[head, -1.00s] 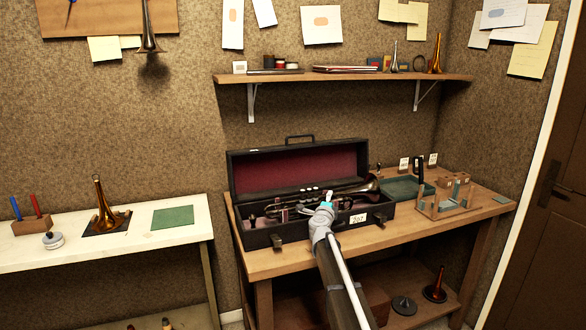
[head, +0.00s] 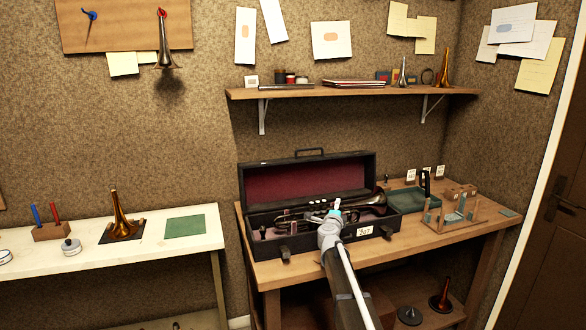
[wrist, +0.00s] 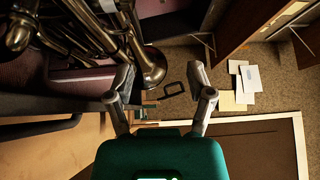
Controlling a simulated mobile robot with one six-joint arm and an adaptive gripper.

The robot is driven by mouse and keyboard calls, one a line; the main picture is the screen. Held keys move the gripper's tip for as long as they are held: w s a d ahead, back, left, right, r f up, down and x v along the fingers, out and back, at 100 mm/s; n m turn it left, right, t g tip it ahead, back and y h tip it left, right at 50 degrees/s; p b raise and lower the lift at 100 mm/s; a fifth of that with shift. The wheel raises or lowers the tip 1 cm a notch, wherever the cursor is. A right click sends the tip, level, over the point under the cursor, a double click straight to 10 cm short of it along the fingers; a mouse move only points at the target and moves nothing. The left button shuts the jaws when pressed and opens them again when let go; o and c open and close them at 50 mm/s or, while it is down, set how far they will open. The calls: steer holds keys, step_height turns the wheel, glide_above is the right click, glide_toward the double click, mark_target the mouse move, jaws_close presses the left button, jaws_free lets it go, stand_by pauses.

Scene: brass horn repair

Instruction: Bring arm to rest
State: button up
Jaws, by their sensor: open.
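My arm reaches up from the bottom of the head view. My gripper (head: 335,212) is in front of the open black horn case (head: 268,239), overlapping its front wall and the brass trumpet (head: 371,201) lying inside. The wrist view shows my gripper (wrist: 162,88) with its two fingers spread wide and nothing between them. There the trumpet (wrist: 152,66) is at the upper left, its bell rim close to the left finger; I cannot tell whether they touch.
The case stands on a wooden bench (head: 290,270), with a jig (head: 455,212) and green tray (head: 408,198) to its right. A wall shelf (head: 350,92) hangs above. A white bench (head: 170,248) stands at the left. The air in front of the benches looks clear.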

steer(key=s+a+n+g+y+p, duration=0.1)
steer(key=s+a+n+y+p, duration=0.1)
steer(key=s+a+n+y, duration=0.85)
steer(key=s+d+f+n+g+p, duration=0.1)
steer(key=s+f+n+g, duration=0.6)
steer(key=s, duration=0.3)
steer(key=s+d+f+n+g+h+p, duration=0.1)
steer(key=s+d+f+n+g+h, duration=0.1)
steer(key=s, duration=1)
steer(key=s+d+f+n+g+h+p, duration=0.1)
steer(key=s+d+f+n+g+h, duration=0.1)
steer(key=s+d+g, duration=0.5)
steer(key=s+d+f+h, duration=0.1)
steer(key=s+f, duration=0.1)
steer(key=s, duration=0.4)
steer(key=shift+f, duration=0.3)
steer(key=shift+w+d, duration=0.1)
steer(key=shift+c, duration=0.2)
